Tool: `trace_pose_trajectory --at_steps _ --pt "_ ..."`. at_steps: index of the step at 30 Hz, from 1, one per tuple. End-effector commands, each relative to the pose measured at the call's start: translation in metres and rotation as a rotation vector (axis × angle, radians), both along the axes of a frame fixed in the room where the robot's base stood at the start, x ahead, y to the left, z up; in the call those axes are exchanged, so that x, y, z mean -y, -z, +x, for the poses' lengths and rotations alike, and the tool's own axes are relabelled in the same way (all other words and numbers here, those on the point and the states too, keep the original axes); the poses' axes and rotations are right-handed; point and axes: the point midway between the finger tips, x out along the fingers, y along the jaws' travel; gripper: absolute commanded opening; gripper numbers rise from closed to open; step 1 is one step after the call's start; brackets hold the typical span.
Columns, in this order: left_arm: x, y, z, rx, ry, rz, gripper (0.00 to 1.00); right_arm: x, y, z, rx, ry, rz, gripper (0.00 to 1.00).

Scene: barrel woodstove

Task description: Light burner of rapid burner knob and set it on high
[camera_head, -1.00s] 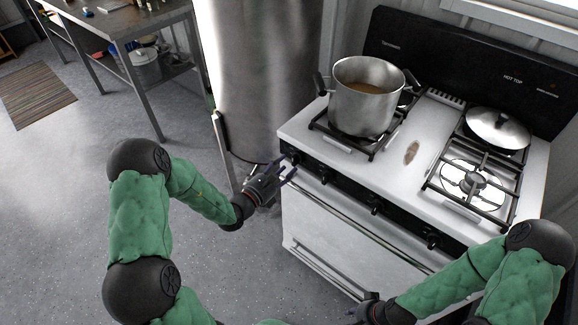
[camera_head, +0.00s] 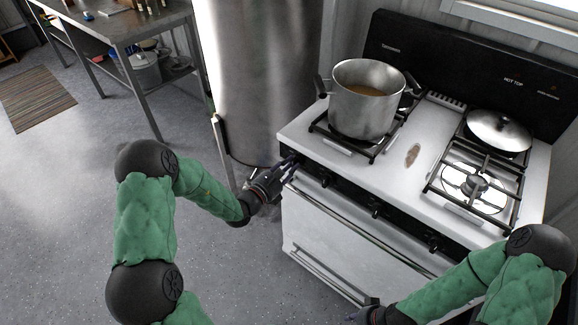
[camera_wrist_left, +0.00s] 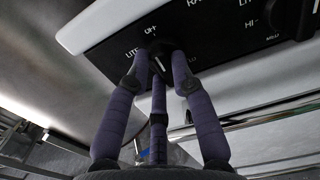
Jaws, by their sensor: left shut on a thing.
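The white stove (camera_head: 330,155) has a black front panel with a row of black knobs. My left gripper (camera_head: 284,169) is at the panel's left end. In the left wrist view its fingers (camera_wrist_left: 160,62) are shut around the leftmost black knob (camera_wrist_left: 158,68), with lettering such as "LITE" beside it on the panel (camera_wrist_left: 110,52). Another black knob (camera_wrist_left: 297,17) with "HI" and "LITE" marks shows at the upper right of that view. Further knobs (camera_head: 375,207) run along the front in the head view. My right gripper (camera_head: 366,316) is low at the bottom edge, its fingers mostly hidden.
A steel pot (camera_head: 365,98) with brown liquid stands on the back left grate. A lid or pan (camera_head: 498,130) sits on the back right grate, and the front right burner (camera_head: 475,186) is bare. A tall metal cylinder (camera_head: 262,75) stands left of the stove.

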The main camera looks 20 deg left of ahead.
Motion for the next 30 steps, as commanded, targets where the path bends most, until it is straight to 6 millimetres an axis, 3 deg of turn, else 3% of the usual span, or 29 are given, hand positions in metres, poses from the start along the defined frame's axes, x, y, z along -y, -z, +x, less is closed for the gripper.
trace_pose_trajectory --at_steps 11,30 --pt "0.000 -0.002 0.000 -0.046 0.000 -0.138 0.00 0.000 -0.024 0.000 0.000 0.000 0.000 0.31" --pt "-0.002 0.001 0.000 -0.217 -0.001 -0.675 0.00 0.000 -0.092 0.000 0.000 0.000 0.000 0.31"
